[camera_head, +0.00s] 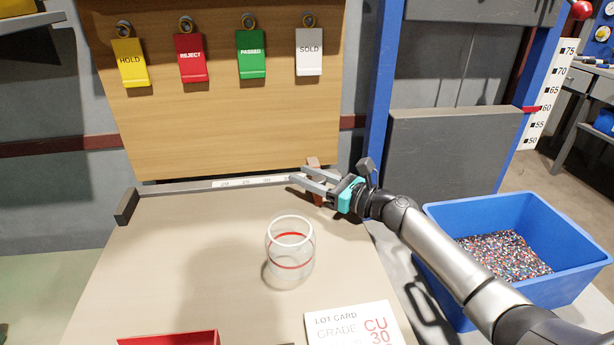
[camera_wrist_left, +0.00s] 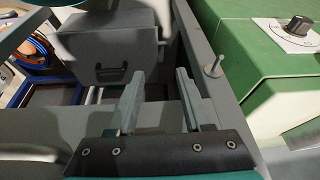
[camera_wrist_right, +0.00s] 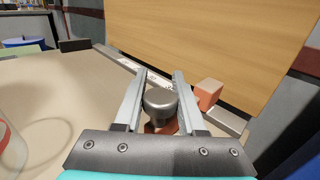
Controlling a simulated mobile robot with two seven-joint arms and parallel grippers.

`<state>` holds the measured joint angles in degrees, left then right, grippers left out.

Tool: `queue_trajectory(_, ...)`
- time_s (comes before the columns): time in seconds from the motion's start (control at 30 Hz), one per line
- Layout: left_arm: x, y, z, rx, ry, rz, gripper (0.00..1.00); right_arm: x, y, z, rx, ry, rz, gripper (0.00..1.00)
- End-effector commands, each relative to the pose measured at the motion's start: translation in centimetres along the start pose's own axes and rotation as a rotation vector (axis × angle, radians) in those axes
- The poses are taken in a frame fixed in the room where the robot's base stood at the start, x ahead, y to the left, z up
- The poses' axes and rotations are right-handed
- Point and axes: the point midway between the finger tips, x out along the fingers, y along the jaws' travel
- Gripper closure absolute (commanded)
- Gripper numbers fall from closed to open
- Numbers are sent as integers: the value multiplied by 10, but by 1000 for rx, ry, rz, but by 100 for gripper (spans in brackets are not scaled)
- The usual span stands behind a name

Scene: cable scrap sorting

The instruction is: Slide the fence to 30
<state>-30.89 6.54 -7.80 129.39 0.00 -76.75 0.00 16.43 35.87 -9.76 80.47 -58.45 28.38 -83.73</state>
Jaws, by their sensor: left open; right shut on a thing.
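The fence seems to be the brown sliding piece (camera_head: 318,197) at the right end of the rail (camera_head: 200,185) along the table's back edge. In the right wrist view its grey round knob (camera_wrist_right: 160,104) stands on a brown base, with an orange-brown block (camera_wrist_right: 208,94) beyond to the right. My right gripper (camera_head: 304,180) is shut on the knob, one finger on each side. A pale scale strip (camera_head: 245,182) lies on the rail; its marks are too small to read. My left gripper (camera_wrist_left: 157,88) is open and empty, seen only in the left wrist view.
A clear jar (camera_head: 290,255) with a red band stands mid-table, before the rail. A lot card (camera_head: 350,322) reads CU 30. A dark block (camera_head: 127,206) sits at the rail's left end. A blue bin (camera_head: 475,215) of granules is at right. Tags hang above.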

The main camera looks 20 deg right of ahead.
Motion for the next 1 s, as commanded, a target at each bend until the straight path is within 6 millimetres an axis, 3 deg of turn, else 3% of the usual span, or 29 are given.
queue_trajectory(0.13,0,0,0,0,1,0,50,0,0,0,0,1,0,100)
queue_trajectory(1.0,0,-1,0,-1,1,-1,50,0,0,0,0,1,1,100)
